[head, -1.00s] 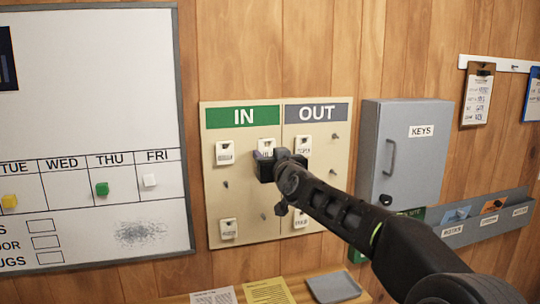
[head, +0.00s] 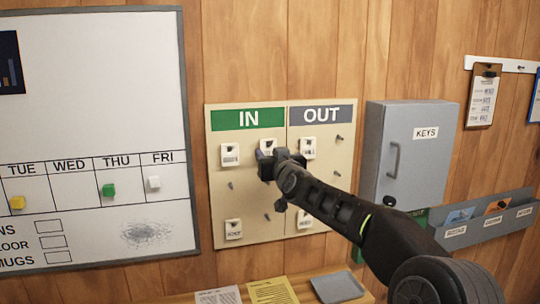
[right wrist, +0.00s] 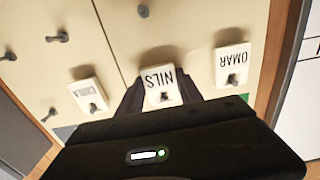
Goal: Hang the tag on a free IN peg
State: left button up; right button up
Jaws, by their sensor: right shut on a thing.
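The white NILS tag (right wrist: 160,84) is between the dark fingers of my right gripper (right wrist: 162,98) in the right wrist view, which shows the board upside down. A dark peg end shows at its slot, as on the neighbouring tags. In the head view my right gripper (head: 278,164) is at the upper right of the IN half of the peg board (head: 250,190), covering most of the tag (head: 267,145). The OMAR tag (right wrist: 232,65) hangs beside it on the IN side. Bare IN pegs show at middle left (head: 230,185) and bottom right (head: 267,216).
The CARLA tag (right wrist: 88,94) hangs on the OUT side, close to my gripper. Other tags hang low on the IN side (head: 233,229) and OUT side (head: 304,220). A grey key cabinet (head: 412,150) juts out at right; a whiteboard (head: 90,90) is at left.

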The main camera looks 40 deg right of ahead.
jog(key=shift+f, duration=0.2)
dwell(0.3)
dwell(0.4)
jog(key=o, duration=1.2)
jog(key=shift+s+b, duration=0.1)
jog(key=shift+b, duration=0.2)
jog(key=b+v, duration=0.3)
jog(key=v, duration=0.4)
jog(key=shift+s+a, duration=0.15)
jog(key=shift+s, duration=0.15)
